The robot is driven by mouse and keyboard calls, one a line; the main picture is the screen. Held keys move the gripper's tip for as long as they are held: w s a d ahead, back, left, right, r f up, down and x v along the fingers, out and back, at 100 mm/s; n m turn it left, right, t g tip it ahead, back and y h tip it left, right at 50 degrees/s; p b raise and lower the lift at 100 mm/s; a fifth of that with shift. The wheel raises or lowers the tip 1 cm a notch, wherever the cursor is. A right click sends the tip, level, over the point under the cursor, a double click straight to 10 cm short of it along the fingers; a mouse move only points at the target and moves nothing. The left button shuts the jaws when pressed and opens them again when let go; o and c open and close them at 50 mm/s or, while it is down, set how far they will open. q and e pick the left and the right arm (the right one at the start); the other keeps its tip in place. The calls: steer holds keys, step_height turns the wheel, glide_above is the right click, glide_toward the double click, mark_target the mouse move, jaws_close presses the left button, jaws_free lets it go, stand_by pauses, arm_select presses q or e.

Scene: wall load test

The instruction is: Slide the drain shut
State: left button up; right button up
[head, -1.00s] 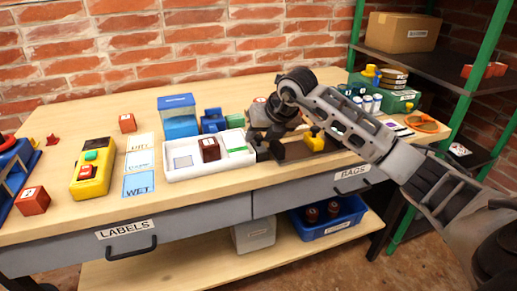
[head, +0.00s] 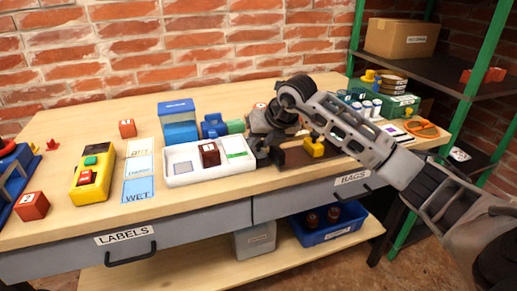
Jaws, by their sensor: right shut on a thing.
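A dark brown fixture (head: 292,159) with a yellow piece (head: 314,148) on it lies near the bench's front edge, right of the white tray; it appears to be the drain. My right gripper (head: 266,157) comes in from the right, over the fixture, and is low at the fixture's left end, beside the tray. Its jaws are shut on a small part that I take for the drain's slide, but fingers and wrist hide it. How far the drain is open cannot be made out. My left gripper is not in view.
The white tray (head: 180,179) holds a dark red block (head: 210,153). A yellow button box (head: 92,172), label cards (head: 138,189) and a blue bin (head: 180,131) stand to the left. A green-posted shelf (head: 478,85) bounds the right side.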

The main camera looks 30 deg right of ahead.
steer(key=shift+w+d, duration=0.2)
steer(key=shift+w, duration=0.75)
steer(key=shift+w+d, duration=0.15)
steer(key=shift+w, duration=0.8)
steer(key=o, duration=0.8)
steer(key=shift+r, duration=0.1)
step_height(320, 180, up, 7)
steer(key=p, duration=0.5)
steer(key=shift+p, duration=0.3)
